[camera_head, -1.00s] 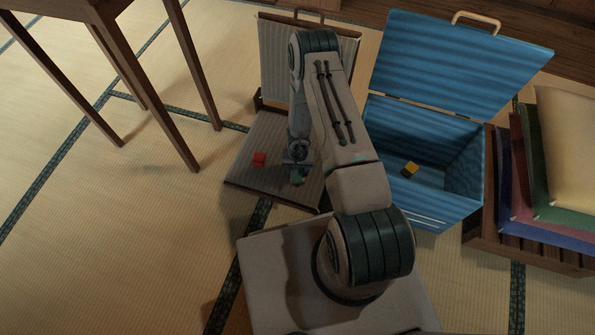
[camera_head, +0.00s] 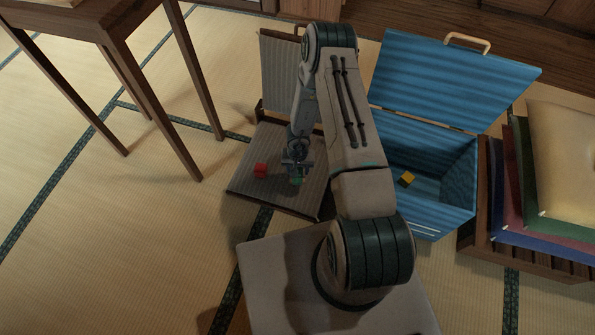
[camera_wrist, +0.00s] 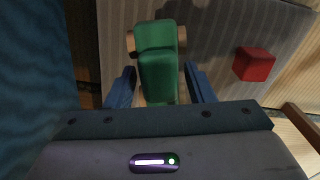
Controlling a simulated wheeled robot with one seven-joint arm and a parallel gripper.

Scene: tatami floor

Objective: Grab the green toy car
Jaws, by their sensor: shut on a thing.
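The green toy car (camera_wrist: 158,62) sits between the two blue fingers of my gripper (camera_wrist: 161,88) in the wrist view, and the fingers are shut on it. Its tan wheels show at its sides. In the head view my gripper (camera_head: 296,170) is over the grey ribbed seat of a low folding floor chair (camera_head: 262,190), with the small green car (camera_head: 296,181) under it, partly hidden by the gripper. I cannot tell whether the car touches the surface.
A red block (camera_head: 261,169) lies left of my gripper on the ribbed surface, also in the wrist view (camera_wrist: 254,64). An open blue box (camera_head: 425,215) holding a yellow block (camera_head: 407,178) stands to the right. A wooden table (camera_head: 118,30) stands left; stacked cushions (camera_head: 570,165) are far right.

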